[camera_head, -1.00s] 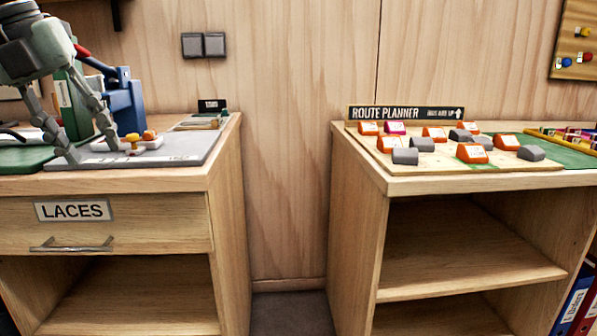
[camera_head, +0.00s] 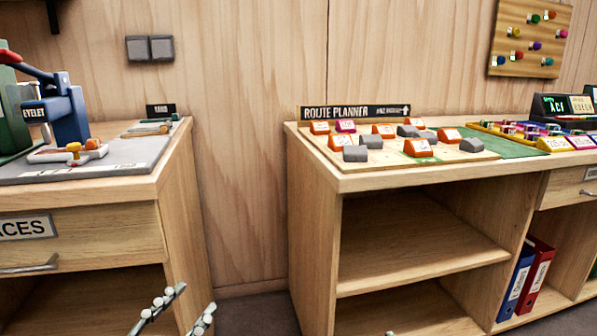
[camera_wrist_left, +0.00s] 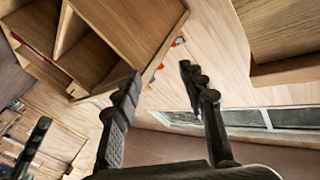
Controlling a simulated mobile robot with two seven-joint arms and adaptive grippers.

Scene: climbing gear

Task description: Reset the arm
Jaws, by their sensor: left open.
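My right gripper does not show in the head view.
The left cabinet (camera_head: 108,242) bears a grey board (camera_head: 125,155) and a blue press (camera_head: 68,118). The right cabinet (camera_head: 314,235) bears the route planner board (camera_head: 440,160) with orange and grey blocks. Its shelves are open, with binders (camera_head: 535,272) farther right. A floor gap separates the cabinets.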

